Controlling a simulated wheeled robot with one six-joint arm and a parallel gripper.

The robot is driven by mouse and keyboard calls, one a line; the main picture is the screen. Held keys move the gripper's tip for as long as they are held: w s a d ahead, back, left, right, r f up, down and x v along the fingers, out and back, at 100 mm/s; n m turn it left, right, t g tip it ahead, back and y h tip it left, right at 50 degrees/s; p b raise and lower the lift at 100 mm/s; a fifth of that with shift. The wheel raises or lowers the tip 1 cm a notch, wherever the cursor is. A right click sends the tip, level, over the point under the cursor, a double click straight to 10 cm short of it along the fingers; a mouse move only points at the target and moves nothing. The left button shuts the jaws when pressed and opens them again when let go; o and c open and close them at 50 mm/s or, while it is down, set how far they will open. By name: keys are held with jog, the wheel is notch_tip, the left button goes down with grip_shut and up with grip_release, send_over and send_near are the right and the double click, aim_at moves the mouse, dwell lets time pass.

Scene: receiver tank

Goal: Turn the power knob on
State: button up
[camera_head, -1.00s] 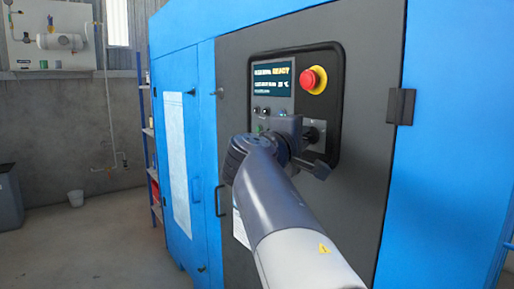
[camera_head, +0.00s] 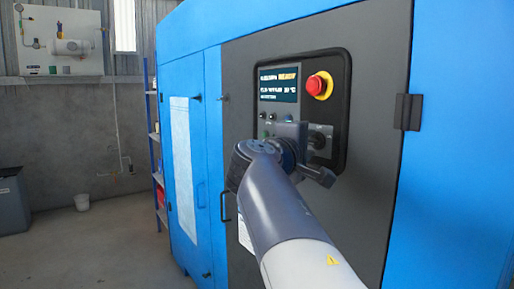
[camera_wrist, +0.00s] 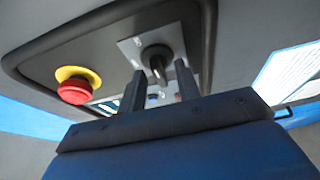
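The power knob (camera_wrist: 157,62) is a dark knob with a protruding bar on a light square plate (camera_wrist: 130,48) in the wrist view. My gripper (camera_wrist: 160,68) is open, with one dark finger on each side of the knob's bar. A gap shows between the bar and each finger; I cannot tell how deep the knob sits between them. In the head view the plate (camera_head: 322,133) shows behind my gripper (camera_head: 318,158), which hides part of the knob.
A red emergency stop button (camera_head: 319,85) on a yellow ring sits above the knob. A lit display (camera_head: 279,83) is at its left. The panel is recessed in a grey door of the blue cabinet (camera_head: 450,150). A dark hinge (camera_head: 408,112) projects at right.

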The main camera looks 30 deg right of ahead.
jog(key=v, duration=1)
jog(key=shift+a+p, duration=0.15)
jog(key=shift+p, duration=0.25)
jog(key=x, duration=1)
jog(key=shift+d+b, duration=0.4)
jog(key=shift+b, duration=0.05)
jog(key=shift+a, duration=0.15)
